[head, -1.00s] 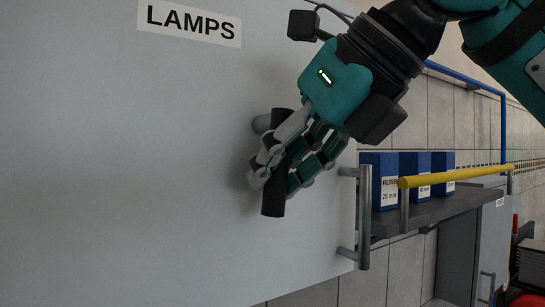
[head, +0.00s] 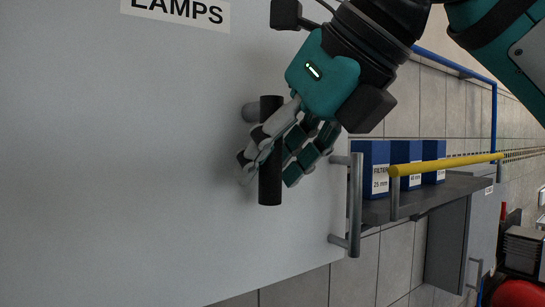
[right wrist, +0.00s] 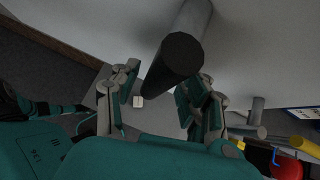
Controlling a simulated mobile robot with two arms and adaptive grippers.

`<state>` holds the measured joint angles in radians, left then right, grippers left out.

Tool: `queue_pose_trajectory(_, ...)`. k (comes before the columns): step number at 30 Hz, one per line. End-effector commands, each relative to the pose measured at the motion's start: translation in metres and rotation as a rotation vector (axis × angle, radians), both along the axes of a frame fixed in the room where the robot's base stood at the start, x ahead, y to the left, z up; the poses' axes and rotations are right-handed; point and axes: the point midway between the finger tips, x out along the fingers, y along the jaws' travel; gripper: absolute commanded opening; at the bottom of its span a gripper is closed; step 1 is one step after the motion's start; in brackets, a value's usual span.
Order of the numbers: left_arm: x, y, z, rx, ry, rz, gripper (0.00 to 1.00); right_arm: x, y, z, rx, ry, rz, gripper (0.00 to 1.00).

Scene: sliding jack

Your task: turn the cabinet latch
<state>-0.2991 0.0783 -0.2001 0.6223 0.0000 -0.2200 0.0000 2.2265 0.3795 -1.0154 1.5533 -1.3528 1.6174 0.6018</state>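The cabinet latch is a black bar handle (head: 270,187) on a grey stub on the light grey cabinet door (head: 110,160). It stands nearly upright in the head view. My right gripper (head: 275,165) is at the latch, with one grey finger crossing its front and teal-padded fingers to its right. In the right wrist view the dark end of the latch (right wrist: 174,62) lies between the spread fingers (right wrist: 160,98), with a clear gap on the left side. Contact on the right side cannot be told. My left gripper is not in view.
A LAMPS label (head: 178,10) is above the latch. A grey vertical pull handle (head: 354,205) is at the door's right edge. Beyond it are a shelf (head: 430,195) with blue boxes (head: 370,165) and a yellow rail (head: 450,163). Something red (head: 518,293) is at lower right.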

Motion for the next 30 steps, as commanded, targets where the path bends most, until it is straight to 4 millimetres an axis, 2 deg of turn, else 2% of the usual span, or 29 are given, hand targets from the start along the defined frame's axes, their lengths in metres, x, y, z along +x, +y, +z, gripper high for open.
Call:
queue_pose_trajectory(11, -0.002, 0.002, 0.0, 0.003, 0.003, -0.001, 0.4, -0.005, -0.006, 0.01, 0.006, -0.005, -0.001, 0.46)
queue_pose_trajectory(24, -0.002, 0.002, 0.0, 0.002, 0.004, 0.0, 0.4, -0.048, -0.052, 0.069, 0.005, -0.004, -0.001, 0.46)
queue_pose_trajectory(30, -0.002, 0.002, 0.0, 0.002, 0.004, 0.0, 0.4, -0.058, -0.062, 0.082, 0.004, -0.002, 0.0, 0.46)
